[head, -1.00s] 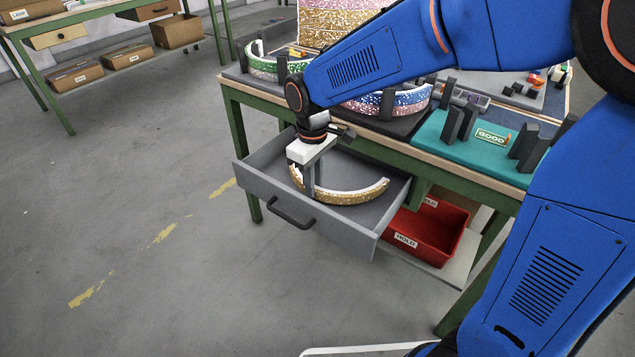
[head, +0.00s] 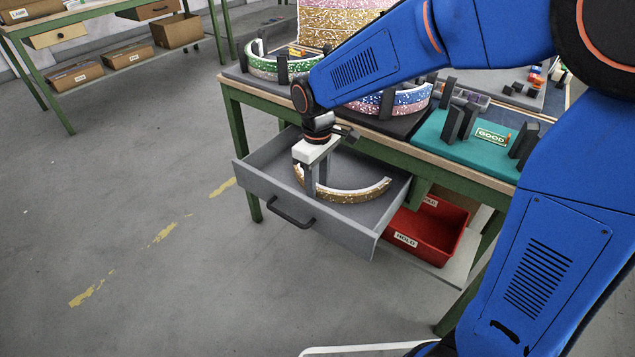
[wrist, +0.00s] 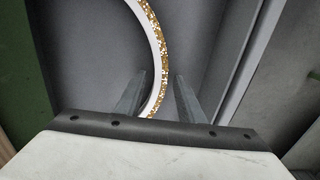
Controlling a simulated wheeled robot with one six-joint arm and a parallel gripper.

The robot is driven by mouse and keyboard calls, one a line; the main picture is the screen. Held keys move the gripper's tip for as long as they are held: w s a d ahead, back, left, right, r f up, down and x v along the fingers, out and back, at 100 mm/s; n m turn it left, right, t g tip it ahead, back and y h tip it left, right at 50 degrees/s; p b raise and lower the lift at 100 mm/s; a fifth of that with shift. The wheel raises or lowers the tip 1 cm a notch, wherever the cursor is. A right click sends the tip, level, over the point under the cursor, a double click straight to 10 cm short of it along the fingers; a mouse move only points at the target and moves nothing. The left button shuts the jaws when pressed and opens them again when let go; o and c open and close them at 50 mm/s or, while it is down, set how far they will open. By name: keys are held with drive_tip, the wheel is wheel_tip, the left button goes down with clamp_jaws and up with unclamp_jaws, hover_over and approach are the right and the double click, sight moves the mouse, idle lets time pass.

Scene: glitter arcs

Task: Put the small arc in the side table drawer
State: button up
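The small arc is a curved band with gold glitter and a white edge (head: 352,194). It lies inside the grey pulled-out drawer (head: 345,229) under the bench. My gripper (head: 315,184) points down into the drawer at the arc's left part. In the wrist view the arc (wrist: 160,45) passes between the two fingers (wrist: 160,78). Whether the arc rests fully on the drawer floor is hard to tell.
Green-and-white (head: 265,68) and blue-and-pink arcs (head: 405,100) stand on the bench top beside dark posts. A teal mat (head: 455,143) has a "GOOD" label. A red "HOLD" bin (head: 432,240) sits on the lower shelf right of the drawer. Floor in front is clear.

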wheel_tip(320, 180, up, 12)
idle(0.6)
drive_tip(key=s+d+r+m+t, duration=0.15)
drive_tip(key=s+d, duration=0.25)
drive_tip(key=d, duration=0.4)
drive_tip(key=s+d+r+m+t, duration=0.1)
drive_tip(key=s+d+m, duration=0.2)
drive_tip(key=s+d, duration=0.35)
drive_tip(key=s+d+f+m+t, duration=0.1)
drive_tip(key=s+d+f+m, duration=0.1)
drive_tip(key=s+d, duration=0.3)
drive_tip(key=s+d+f+m+t, duration=0.1)
drive_tip(key=s+d+f+m, duration=0.1)
drive_tip(key=s+d+m, duration=0.2)
drive_tip(key=s+d, duration=0.1)
drive_tip(key=d, duration=0.2)
drive_tip(key=shift+s+f, duration=0.2)
drive_tip(key=shift+s, duration=0.2)
drive_tip(key=shift+c, duration=0.7)
